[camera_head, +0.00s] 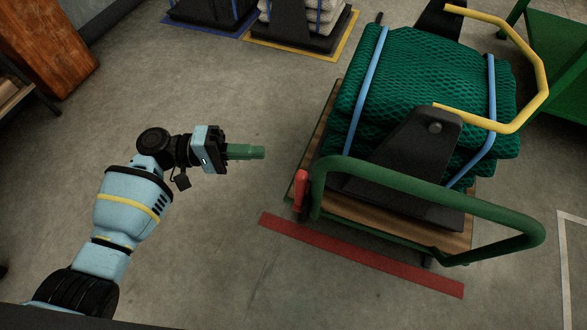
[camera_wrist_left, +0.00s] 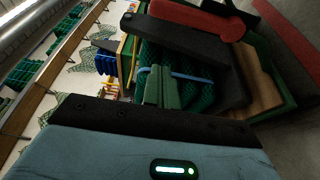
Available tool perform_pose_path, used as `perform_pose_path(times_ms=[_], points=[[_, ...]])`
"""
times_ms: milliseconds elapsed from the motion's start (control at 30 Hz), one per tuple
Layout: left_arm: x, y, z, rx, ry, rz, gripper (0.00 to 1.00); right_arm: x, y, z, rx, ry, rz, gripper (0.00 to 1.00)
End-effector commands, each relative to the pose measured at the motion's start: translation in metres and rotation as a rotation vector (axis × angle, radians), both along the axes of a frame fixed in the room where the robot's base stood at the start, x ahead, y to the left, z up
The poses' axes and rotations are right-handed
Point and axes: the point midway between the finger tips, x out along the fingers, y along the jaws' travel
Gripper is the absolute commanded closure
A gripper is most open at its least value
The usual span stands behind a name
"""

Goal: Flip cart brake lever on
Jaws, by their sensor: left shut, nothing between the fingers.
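The cart (camera_head: 340,208) has a wooden deck, a green push handle (camera_head: 430,192) and a load of green netting (camera_head: 420,75) tied with blue straps. Its red brake lever (camera_head: 301,190) stands roughly upright at the deck's near-left corner. In the left wrist view a red bar with a rounded end, apparently the lever (camera_wrist_left: 195,16), lies across the top. My left gripper (camera_head: 258,152) is shut and empty, with green fingers pointing right. It is left of the lever and a little farther back, apart from it. Its fingers also show in the wrist view (camera_wrist_left: 161,88). My right gripper is not in view.
A red floor stripe (camera_head: 360,255) runs along the cart's near side. A black bracket with a yellow bar (camera_head: 543,75) stands over the load. Other loaded pallets (camera_head: 300,38) are at the back. The floor between my left arm and the cart is clear.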

Motion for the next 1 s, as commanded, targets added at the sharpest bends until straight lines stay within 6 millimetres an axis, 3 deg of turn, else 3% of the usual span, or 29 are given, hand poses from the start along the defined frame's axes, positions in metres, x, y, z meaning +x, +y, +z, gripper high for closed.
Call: perform_pose_path(times_ms=[567,767,1000], points=[[0.003,-0.004,-0.002,-0.010,-0.001,-0.005,1.00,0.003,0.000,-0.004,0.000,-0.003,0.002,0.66],[0.003,-0.029,-0.003,-0.011,-0.001,-0.007,1.00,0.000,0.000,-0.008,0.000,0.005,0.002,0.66],[0.004,-0.074,-0.003,-0.011,0.000,-0.007,1.00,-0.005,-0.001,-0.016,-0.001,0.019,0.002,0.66]])
